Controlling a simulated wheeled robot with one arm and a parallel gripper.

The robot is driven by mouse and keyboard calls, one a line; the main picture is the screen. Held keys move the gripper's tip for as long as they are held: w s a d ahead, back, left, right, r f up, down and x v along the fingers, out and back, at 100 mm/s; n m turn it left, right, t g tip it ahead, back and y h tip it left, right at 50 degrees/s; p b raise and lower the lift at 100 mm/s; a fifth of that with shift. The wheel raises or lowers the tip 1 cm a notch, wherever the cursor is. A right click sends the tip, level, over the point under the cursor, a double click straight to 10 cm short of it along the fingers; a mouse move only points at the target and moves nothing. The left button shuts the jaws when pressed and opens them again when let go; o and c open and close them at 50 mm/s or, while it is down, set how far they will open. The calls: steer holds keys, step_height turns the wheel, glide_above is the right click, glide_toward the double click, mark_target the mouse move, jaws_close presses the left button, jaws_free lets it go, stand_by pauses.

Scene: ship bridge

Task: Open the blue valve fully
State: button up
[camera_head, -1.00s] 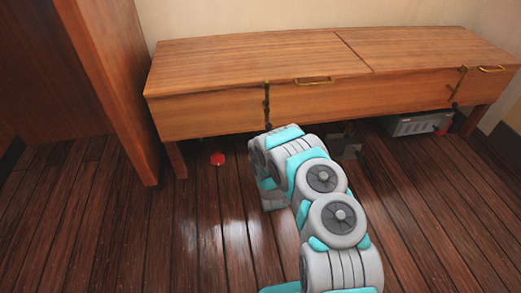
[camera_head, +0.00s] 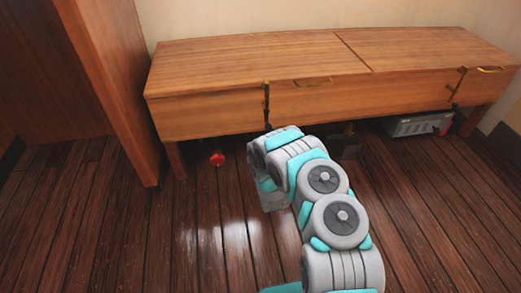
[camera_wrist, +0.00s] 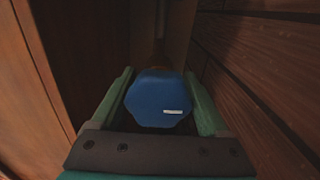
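The blue valve (camera_wrist: 158,98) shows in the wrist view as a blue, many-sided knob with a short white mark low on its right side. My gripper (camera_wrist: 159,72) has one green finger on each side of the knob. The fingers stand apart, with thin dark gaps seeming to remain between them and the knob. Whether either finger touches the knob farther down is hard to see. In the head view my arm reaches down to the front of the wooden bench (camera_head: 240,65). My own arm hides the gripper and the blue valve there.
A red round fitting (camera_head: 217,159) sits low under the bench's left part. A grey box (camera_head: 417,125) lies under its right end. A tall wooden panel (camera_head: 110,85) stands at the left. The plank floor (camera_head: 130,230) in front is clear.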

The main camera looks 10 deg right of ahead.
steer(key=shift+o, duration=1.4)
steer(key=s+p, duration=0.1)
steer(key=s, duration=0.6)
steer(key=shift+s, duration=0.4)
